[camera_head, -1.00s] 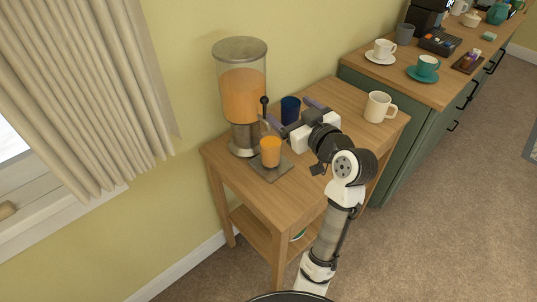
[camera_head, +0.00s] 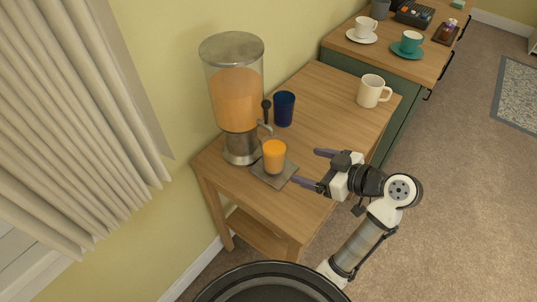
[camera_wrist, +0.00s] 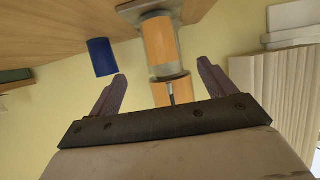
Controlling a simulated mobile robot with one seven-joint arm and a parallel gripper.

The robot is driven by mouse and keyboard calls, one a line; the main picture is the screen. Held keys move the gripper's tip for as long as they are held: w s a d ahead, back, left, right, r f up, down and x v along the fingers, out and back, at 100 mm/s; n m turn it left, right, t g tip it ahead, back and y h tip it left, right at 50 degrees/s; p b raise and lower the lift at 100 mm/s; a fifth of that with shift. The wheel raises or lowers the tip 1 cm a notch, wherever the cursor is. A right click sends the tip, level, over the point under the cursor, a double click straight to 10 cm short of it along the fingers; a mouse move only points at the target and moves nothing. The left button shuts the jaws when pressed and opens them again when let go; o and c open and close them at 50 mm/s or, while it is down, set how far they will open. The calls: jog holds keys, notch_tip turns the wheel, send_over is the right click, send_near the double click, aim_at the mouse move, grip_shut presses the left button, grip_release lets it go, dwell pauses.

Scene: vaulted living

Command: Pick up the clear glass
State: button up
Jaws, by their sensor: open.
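The clear glass (camera_head: 274,157) holds orange juice and stands upright on a small grey tray (camera_head: 262,175) under the dispenser's spout. In the wrist view the picture is upside down, and the glass (camera_wrist: 160,42) shows large, roughly between the two fingers. My gripper (camera_head: 307,167) is open and empty, just right of the glass in the head view, with its fingers pointing at it. In the wrist view my gripper (camera_wrist: 162,72) shows both fingers apart, with a gap to the glass.
The juice dispenser (camera_head: 236,100) stands right behind the glass. A dark blue cup (camera_head: 284,108) is near it, and a cream mug (camera_head: 372,91) stands at the table's far right. The wooden table (camera_head: 325,110) is clear between them. The wall is close behind.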

aim_at(274, 157)
jog(key=p+x, duration=0.1)
jog(key=x, duration=0.6)
jog(key=shift+f+p+x, duration=0.2)
jog(key=shift+p+x, duration=0.35)
jog(key=shift+x, duration=0.85)
jog(key=shift+f+p+x, duration=0.2)
jog(key=shift+p+x, duration=0.3)
jog(key=shift+x, duration=0.9)
jog(key=shift+s, duration=0.15)
jog(key=c, duration=1.4)
jog(key=shift+c, duration=0.2)
jog(key=shift+r, duration=0.1)
